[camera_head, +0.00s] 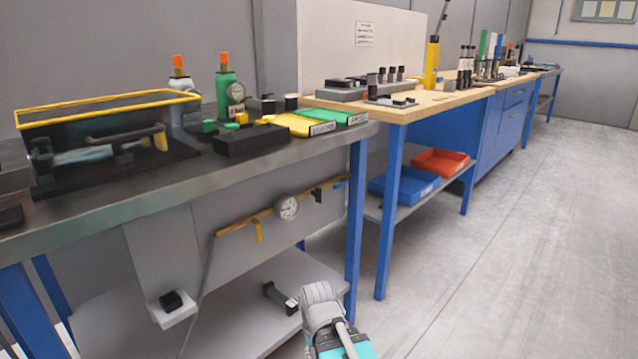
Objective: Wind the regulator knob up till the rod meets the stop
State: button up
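A round white gauge (288,207) sits on a yellow pipe (240,225) along the grey panel below the near bench. A yellow lever (258,232) hangs from the pipe. A black knob-like piece (172,302) sits on a white block low on the panel's left; I cannot tell whether it is the regulator knob. I cannot make out a rod or stop. My arm, grey and teal, enters at the bottom. A small dark piece beside its end, apparently my gripper (280,298), is in front of the lower shelf, apart from the gauge in the picture. Its fingers are too small to read.
A grey hose hangs left of the gauge. The floor (500,230) at the right is clear.

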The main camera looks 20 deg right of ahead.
notch_tip(320, 180, up, 13)
jog(key=p, duration=1.2)
